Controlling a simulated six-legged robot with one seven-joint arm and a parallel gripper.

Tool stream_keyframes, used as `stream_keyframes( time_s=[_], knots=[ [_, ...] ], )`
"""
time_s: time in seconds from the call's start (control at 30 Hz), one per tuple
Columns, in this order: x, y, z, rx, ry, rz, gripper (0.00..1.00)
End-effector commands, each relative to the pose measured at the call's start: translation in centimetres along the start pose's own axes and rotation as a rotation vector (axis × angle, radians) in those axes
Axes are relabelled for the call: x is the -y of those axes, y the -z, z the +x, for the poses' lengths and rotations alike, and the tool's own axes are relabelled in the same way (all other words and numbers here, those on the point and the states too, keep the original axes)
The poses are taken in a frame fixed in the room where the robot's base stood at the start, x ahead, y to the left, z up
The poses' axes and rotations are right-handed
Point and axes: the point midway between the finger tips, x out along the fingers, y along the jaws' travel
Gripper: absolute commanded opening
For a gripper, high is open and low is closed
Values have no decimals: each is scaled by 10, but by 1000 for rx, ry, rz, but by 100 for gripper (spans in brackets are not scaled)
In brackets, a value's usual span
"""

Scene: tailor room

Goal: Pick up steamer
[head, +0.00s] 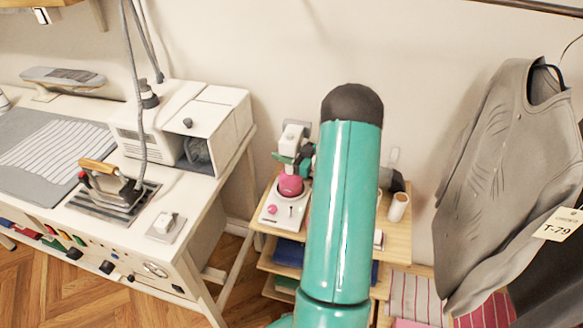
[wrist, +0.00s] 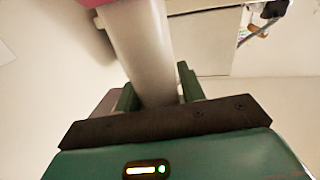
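The steamer (head: 290,186) is a white and pink device with a round pink middle part. In the wrist view the steamer's pale handle (wrist: 140,45) runs between the two green fingers of my gripper (wrist: 158,92), with a bit of pink at the top edge. The fingers sit close against both sides of the handle; exact contact is hard to see.
A white table (head: 190,250) on the left bears an iron (head: 112,190) and a white boxy machine (head: 190,125). A grey garment (head: 500,170) tagged T-79 hangs at right. A small cup (head: 398,207) stands on the wooden shelf (head: 402,240). The wall is close behind.

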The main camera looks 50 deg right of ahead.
Motion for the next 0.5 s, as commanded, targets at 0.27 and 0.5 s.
stream_keyframes(
  time_s=[0.27,0.5],
  knots=[
    [0,0,0,1,-1,0,20],
    [0,0,-1,0,-1,0,0]
  ],
)
